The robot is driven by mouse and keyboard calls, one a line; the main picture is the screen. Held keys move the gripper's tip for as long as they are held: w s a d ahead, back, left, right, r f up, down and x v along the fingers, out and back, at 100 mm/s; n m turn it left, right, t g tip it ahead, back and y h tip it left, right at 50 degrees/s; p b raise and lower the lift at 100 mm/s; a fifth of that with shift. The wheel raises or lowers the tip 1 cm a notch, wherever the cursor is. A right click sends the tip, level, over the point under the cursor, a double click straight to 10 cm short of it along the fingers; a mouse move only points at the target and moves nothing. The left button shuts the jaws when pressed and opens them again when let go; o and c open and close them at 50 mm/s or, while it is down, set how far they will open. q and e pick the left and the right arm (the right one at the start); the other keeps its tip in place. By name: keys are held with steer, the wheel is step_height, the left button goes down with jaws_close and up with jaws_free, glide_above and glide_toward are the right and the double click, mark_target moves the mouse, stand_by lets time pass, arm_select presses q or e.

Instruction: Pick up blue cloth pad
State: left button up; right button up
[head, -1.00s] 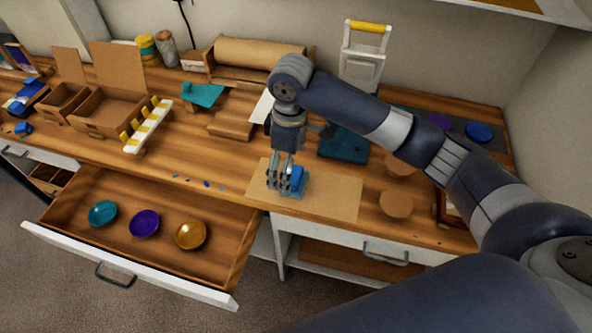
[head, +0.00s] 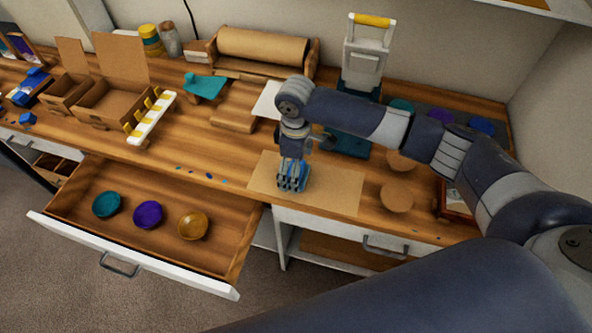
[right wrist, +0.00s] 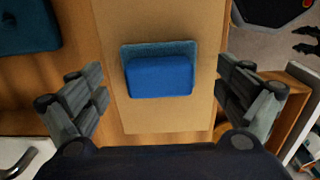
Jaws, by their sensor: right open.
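The blue cloth pad (right wrist: 160,78) is a bright blue block lying on a thin teal-blue sheet on a tan board (right wrist: 158,120) in the right wrist view. My right gripper (right wrist: 162,92) is open above it, with one pair of fingers on each side of the pad and a gap to it on both sides. In the head view the right gripper (head: 292,184) stands over the board (head: 335,190) and hides most of the pad. My left gripper is not in view.
An open drawer with a white front (head: 130,258) holds a teal bowl (head: 107,204), a purple bowl (head: 148,214) and an amber bowl (head: 193,225). A teal block (head: 350,145) lies behind the board. Round wooden discs (head: 397,195) lie to the right. Cardboard boxes (head: 110,104) stand at left.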

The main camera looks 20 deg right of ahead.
steer(key=shift+f, duration=0.6)
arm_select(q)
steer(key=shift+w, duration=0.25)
arm_select(e)
steer(key=c, duration=1.3)
steer(key=shift+o, duration=0.2)
steer(key=shift+r, duration=0.4)
step_height(320, 180, up, 2)
steer(key=shift+w+r+b, duration=0.1)
steer(key=shift+r+b, duration=0.1)
steer(key=shift+b, duration=0.2)
steer(key=s+a+r+b, duration=0.1)
steer(key=s+a, duration=0.2)
steer(key=s, duration=0.5)
steer(key=s+a+r, duration=0.1)
steer(key=s+a, duration=0.1)
steer(key=s, duration=0.5)
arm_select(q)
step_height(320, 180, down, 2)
arm_select(e)
steer(key=w+d+r+m, duration=0.1)
steer(key=d+r+m, duration=0.8)
steer(key=r+m, duration=0.1)
steer(key=shift+m, duration=0.6)
